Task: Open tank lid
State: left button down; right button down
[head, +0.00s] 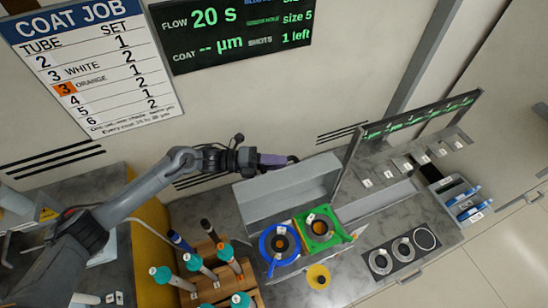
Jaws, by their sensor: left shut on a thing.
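The tank lid looks like the light grey panel (283,190) standing raised and tilted at the back of the bench, behind the blue and green ring fixtures. My left arm reaches in from the left, and my left gripper (291,160) is at the lid's upper edge. It is shut, apparently on the lid's edge or handle; the exact contact is too small to see. The blue ring fixture (267,245) and green square fixture (332,238) sit in front of the lid. My right gripper does not show.
A wooden rack (256,298) holds several teal-capped rods at the lower left. A yellow round piece (318,276) lies in front of the fixtures. A dark panel with several round places (381,262) and a grey bin with blue items (459,197) are to the right.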

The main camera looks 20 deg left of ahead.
pick_arm(q)
jog(key=c, duration=1.1)
grip_release()
jog(key=shift+a, duration=0.15)
jog(key=v, duration=1)
jog(key=shift+s+a, duration=0.15)
jog(key=shift+a, duration=0.1)
